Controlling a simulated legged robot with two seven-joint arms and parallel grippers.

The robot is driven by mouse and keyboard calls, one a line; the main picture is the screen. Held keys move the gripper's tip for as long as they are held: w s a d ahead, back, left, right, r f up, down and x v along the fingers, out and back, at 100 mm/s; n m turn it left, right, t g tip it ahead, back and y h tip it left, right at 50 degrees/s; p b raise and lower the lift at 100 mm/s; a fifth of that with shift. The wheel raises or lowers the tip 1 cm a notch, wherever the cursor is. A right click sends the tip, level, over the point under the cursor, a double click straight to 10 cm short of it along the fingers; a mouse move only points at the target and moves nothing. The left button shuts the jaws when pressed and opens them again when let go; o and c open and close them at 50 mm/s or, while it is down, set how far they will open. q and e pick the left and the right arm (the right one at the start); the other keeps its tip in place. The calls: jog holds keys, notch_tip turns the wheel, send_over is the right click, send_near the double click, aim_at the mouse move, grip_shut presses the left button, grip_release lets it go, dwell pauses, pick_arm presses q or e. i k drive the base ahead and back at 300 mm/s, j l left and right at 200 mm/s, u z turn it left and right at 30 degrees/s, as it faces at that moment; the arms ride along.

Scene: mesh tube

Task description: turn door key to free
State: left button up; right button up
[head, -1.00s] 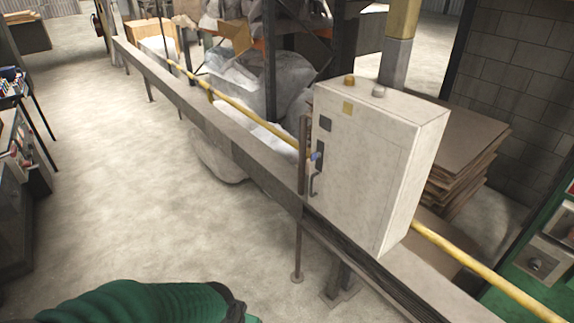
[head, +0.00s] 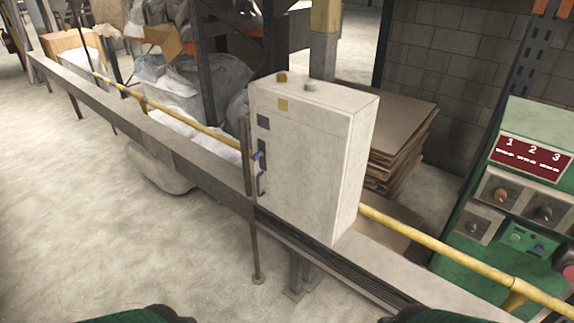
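A pale grey control box (head: 312,160) stands on the rail in the middle of the head view. Its narrow left face, the door, carries a small blue key-like part (head: 257,156) on a dark plate. A dark curved handle (head: 262,184) sits just below it. The door looks closed. Parts of my two dark green arms show at the bottom edge, one left of centre and one right of centre. Neither gripper's fingers can be seen, and nothing of mine touches the box.
A long grey rail (head: 165,150) with a yellow pipe (head: 440,250) runs across the view. A thin brown post (head: 251,240) stands close to the door. A green panel (head: 525,200) with knobs is at right. Stacked brown sheets (head: 400,145) lie behind the box. Floor at left is clear.

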aim_at(256, 156)
jog(key=i+j, duration=0.15)
jog(key=j, duration=0.25)
jog(key=i+j, duration=0.15)
jog(key=j, duration=0.25)
jog(key=i+j+z, duration=0.1)
jog(key=j, duration=0.3)
jog(key=i+j, duration=0.2)
jog(key=j, duration=0.2)
jog(key=i+j, duration=0.15)
jog(key=j, duration=0.25)
jog(key=i+j+z, duration=0.1)
jog(key=j, duration=0.3)
jog(key=i+j, duration=0.15)
jog(key=j, duration=0.25)
jog(key=i+j, duration=0.15)
jog(key=j, duration=0.3)
jog(key=l+z, duration=0.05)
